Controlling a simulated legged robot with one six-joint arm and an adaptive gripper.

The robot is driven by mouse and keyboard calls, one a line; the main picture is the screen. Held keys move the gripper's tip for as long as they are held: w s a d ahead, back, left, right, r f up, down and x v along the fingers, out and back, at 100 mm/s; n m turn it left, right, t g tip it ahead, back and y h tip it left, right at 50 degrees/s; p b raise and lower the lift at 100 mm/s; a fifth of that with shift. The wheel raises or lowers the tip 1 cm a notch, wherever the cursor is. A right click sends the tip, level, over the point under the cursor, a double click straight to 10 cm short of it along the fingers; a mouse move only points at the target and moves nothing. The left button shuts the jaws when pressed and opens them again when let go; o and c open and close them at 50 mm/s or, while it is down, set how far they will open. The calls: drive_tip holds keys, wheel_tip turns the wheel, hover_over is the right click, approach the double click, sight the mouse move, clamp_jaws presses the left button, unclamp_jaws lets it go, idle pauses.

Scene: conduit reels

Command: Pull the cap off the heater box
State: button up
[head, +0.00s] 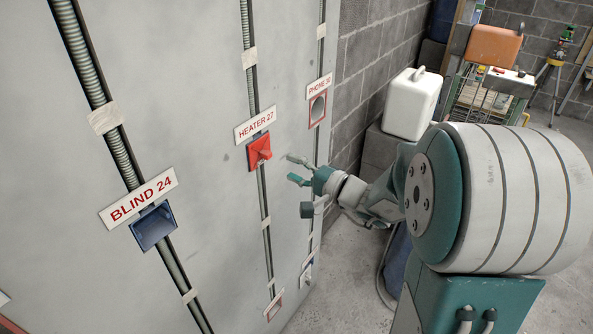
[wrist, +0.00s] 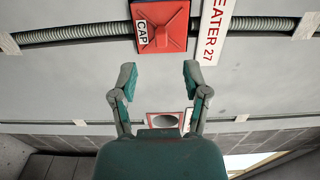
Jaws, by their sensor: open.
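The heater box under the HEATER 27 label (head: 255,126) is on the grey wall panel, closed by a red cap (head: 259,151). The cap has a raised middle part. In the wrist view the red cap (wrist: 167,28) carries a white CAP tag (wrist: 142,33), and the label (wrist: 213,32) is to its right. My gripper (head: 290,169) is open and empty, a short way right of and below the cap in the head view. In the wrist view my gripper's two fingertips (wrist: 159,78) are spread apart, below the cap and not touching it.
An open blue box (head: 153,227) labelled BLIND 24 is at left on the panel. A box labelled PHONE 30 (head: 317,110) is at upper right. Conduits run along the panel. A white canister (head: 411,104) and a cart with an orange case (head: 494,46) stand behind my arm.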

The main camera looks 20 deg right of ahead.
sight(270, 157)
drive_tip(key=shift+w+a, duration=0.2)
drive_tip(key=shift+w, duration=0.6)
drive_tip(key=x, duration=0.5)
drive_tip(key=shift+a, duration=0.3)
drive_tip(key=shift+w, duration=0.3)
drive_tip(key=shift+a, duration=0.1)
clamp_jaws()
drive_tip(key=shift+v, duration=1.05)
drive_tip(key=shift+v, duration=2.5)
